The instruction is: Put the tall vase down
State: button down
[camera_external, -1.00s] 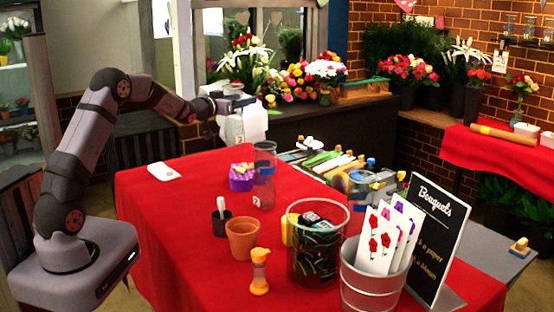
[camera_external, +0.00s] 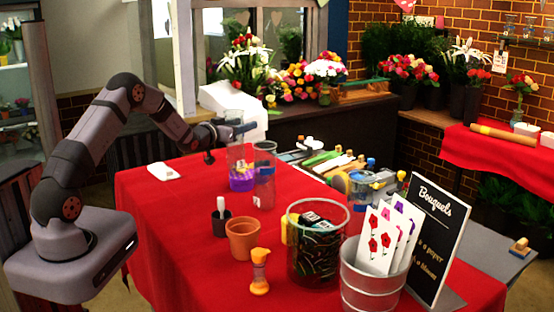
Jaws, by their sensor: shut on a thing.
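My gripper (camera_external: 238,128) is shut on a tall clear glass vase (camera_external: 236,153), gripping it near its upper part. The vase is upright over the left back part of the red-covered table. Its lower end overlaps a purple box (camera_external: 242,184) in the picture, and purple shows through the glass. I cannot tell whether its base touches the table. A second clear glass cylinder (camera_external: 264,178) stands just to the right, close to the held vase.
A dark cup (camera_external: 221,231), terracotta pot (camera_external: 242,240), orange hourglass-like item (camera_external: 259,273) and large glass container (camera_external: 318,262) stand nearer the front. A white cloth (camera_external: 163,171) lies at the left. The red table (camera_external: 165,210) is bare at left.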

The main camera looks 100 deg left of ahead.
jog(key=shift+b, duration=0.3)
jog(key=c, duration=0.8)
grip_release()
jog(key=shift+f, duration=0.1)
jog(key=shift+b+v, duration=2.05)
jog(key=shift+v, duration=4)
